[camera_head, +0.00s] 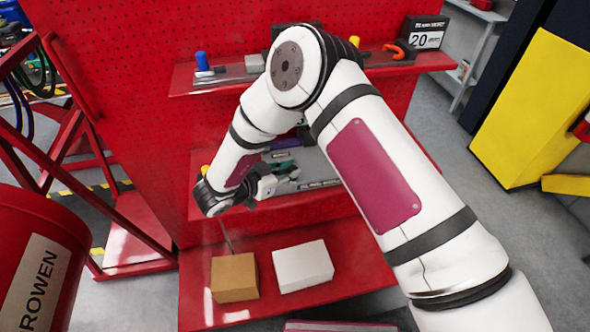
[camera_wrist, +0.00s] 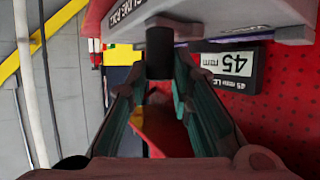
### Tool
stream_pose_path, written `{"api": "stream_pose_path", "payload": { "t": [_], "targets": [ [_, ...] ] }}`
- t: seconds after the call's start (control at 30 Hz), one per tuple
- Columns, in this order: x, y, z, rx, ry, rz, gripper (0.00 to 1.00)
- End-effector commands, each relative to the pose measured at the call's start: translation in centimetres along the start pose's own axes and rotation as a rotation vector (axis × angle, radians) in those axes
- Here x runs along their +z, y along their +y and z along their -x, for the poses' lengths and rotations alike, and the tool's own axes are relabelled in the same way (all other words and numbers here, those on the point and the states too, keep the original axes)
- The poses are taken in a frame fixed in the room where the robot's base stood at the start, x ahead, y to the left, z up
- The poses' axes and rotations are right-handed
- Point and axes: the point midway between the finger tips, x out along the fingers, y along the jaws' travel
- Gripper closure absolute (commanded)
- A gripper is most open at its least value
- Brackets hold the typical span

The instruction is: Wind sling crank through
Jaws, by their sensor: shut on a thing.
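The sling crank's handle appears to be the upright black cylinder (camera_wrist: 160,48) in the wrist view, below a grey housing (camera_wrist: 225,22) with partly readable "SLING" lettering. My gripper (camera_wrist: 160,76), with teal-lined fingers, is shut on this black handle near the fingertips. In the head view my gripper (camera_head: 284,178) reaches over the middle shelf beside a grey unit (camera_head: 335,180) with a lettered front edge.
A brown box (camera_head: 234,277) and a white box (camera_head: 303,266) sit on the lower red shelf (camera_head: 205,305). The upper shelf (camera_head: 190,82) holds small items. A red drum (camera_head: 55,235) stands at left.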

Motion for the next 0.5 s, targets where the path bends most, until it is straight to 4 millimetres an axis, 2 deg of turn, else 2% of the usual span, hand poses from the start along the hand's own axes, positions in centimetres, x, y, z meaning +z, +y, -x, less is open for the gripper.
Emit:
{"api": "stream_pose_path", "payload": {
  "t": [0.03, 0.5],
  "targets": [
    [0.1, -0.7, 0.1, 0.038, 0.003, -0.023, 1.0],
    [0.7, -3.3, 0.3, 0.453, 0.0, -0.19, 1.0]
  ]
}}
